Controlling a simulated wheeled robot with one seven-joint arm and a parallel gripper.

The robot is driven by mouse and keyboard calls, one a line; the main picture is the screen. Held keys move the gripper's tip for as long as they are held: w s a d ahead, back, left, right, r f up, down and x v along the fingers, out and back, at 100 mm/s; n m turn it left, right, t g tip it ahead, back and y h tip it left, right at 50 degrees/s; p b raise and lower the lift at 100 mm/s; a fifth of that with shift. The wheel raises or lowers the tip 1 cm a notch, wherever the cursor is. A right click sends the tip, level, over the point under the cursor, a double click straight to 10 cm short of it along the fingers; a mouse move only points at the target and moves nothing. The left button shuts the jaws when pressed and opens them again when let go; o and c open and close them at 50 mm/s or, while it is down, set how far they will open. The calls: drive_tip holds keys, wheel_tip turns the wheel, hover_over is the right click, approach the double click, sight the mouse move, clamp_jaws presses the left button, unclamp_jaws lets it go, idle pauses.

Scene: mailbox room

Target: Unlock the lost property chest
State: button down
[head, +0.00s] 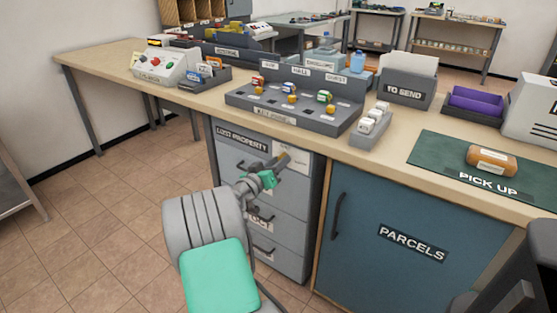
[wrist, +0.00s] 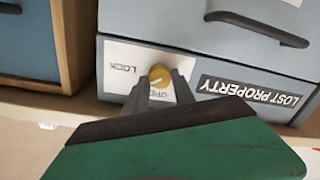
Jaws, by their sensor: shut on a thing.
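The lost property chest (head: 238,160) is a grey drawer unit under the counter, labelled LOST PROPERTY. Its drawers look shut. A white lock plate (head: 297,158) marked LOCK and OPEN is at its upper right; it appears upside down in the wrist view (wrist: 119,60). A yellow, brass-coloured round piece (wrist: 160,74) stands out from the plate, with a pale mark across its face. I cannot tell whether it is a key head or the lock's own knob. My gripper (wrist: 160,82) is shut on it, one finger on each side; the gripper also shows in the head view (head: 275,168).
A key rack (head: 292,115) with several coloured tags stands on the counter above the chest. The blue parcels cupboard (head: 378,225) is right of the chest. A dark drawer handle (wrist: 258,29) sticks out near the lock. The tiled floor to the left is clear.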

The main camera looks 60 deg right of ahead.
drive_tip(key=n+p, duration=0.3)
drive_tip(key=n, duration=0.2)
drive_tip(key=n+p, duration=0.3)
drive_tip(key=n, duration=0.2)
drive_tip(key=shift+w+g+y, duration=0.2)
drive_tip(key=shift+g+y, duration=0.1)
drive_tip(key=shift+g, duration=0.1)
idle(0.3)
drive_tip(key=c, duration=1)
unclamp_jaws()
drive_tip(key=shift+c, duration=0.2)
drive_tip(key=w+a, duration=0.1)
drive_tip(key=a, duration=0.6)
drive_tip(key=shift+a+r+p, duration=0.2)
drive_tip(key=shift+a+p, duration=0.15)
drive_tip(key=shift+p, duration=0.05)
drive_tip(key=shift+w, duration=0.1)
